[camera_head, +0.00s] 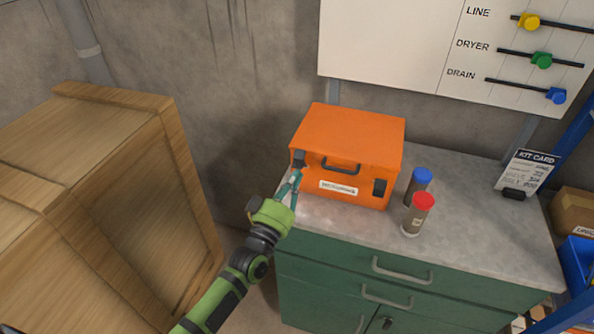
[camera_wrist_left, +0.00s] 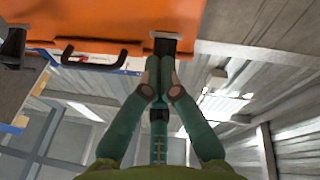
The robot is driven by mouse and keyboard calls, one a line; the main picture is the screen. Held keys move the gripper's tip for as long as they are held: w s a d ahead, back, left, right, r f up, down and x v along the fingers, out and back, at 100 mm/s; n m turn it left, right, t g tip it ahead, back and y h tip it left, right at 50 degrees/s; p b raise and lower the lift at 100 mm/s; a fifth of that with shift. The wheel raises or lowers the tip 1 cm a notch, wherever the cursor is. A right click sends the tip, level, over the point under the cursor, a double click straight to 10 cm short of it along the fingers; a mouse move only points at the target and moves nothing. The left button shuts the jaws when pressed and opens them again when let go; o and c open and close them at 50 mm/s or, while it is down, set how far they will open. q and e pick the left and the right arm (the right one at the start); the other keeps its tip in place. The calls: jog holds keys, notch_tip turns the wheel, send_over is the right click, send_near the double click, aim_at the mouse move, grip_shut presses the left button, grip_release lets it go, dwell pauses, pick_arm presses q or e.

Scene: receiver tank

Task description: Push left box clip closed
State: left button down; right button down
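An orange box (camera_head: 345,140) with a front handle (camera_head: 341,165) and a white label stands on the cabinet top. Its dark left clip (camera_head: 299,158) is at the left end of the front; it also shows in the left wrist view (camera_wrist_left: 165,44). The right clip (camera_head: 379,188) lies flat against the front. My left gripper (camera_head: 298,170) is at the left clip, its fingertips together and empty. In the left wrist view the fingertips (camera_wrist_left: 160,62) are at the clip's edge and seem to touch it. The clip's exact angle is hard to tell. My right gripper is out of view.
Blue-capped (camera_head: 418,185) and red-capped (camera_head: 419,214) jars stand right of the box on the grey top of a green cabinet (camera_head: 350,270). A large wooden crate (camera_head: 150,200) is at left. A kit card (camera_head: 526,170) stands at the back right.

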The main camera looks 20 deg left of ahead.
pick_arm(q)
jog(key=shift+w+r+p, duration=0.3)
jog(key=shift+w+r, duration=0.1)
jog(key=shift+r, duration=0.2)
jog(key=shift+w+r+p, duration=0.3)
jog(key=shift+w+r, duration=0.05)
jog(key=shift+r, duration=0.2)
dwell(0.9)
jog(key=s+f+b, duration=0.1)
jog(key=s+f, duration=0.2)
jog(key=shift+f+b, duration=0.35)
dwell(0.4)
jog(key=shift+s+f, duration=0.15)
jog(key=shift+f, duration=0.25)
jog(key=s+f+b, duration=0.2)
jog(key=f, duration=0.1)
jog(key=shift+s+a+f+b, duration=0.1)
jog(key=shift+f+b, duration=0.2)
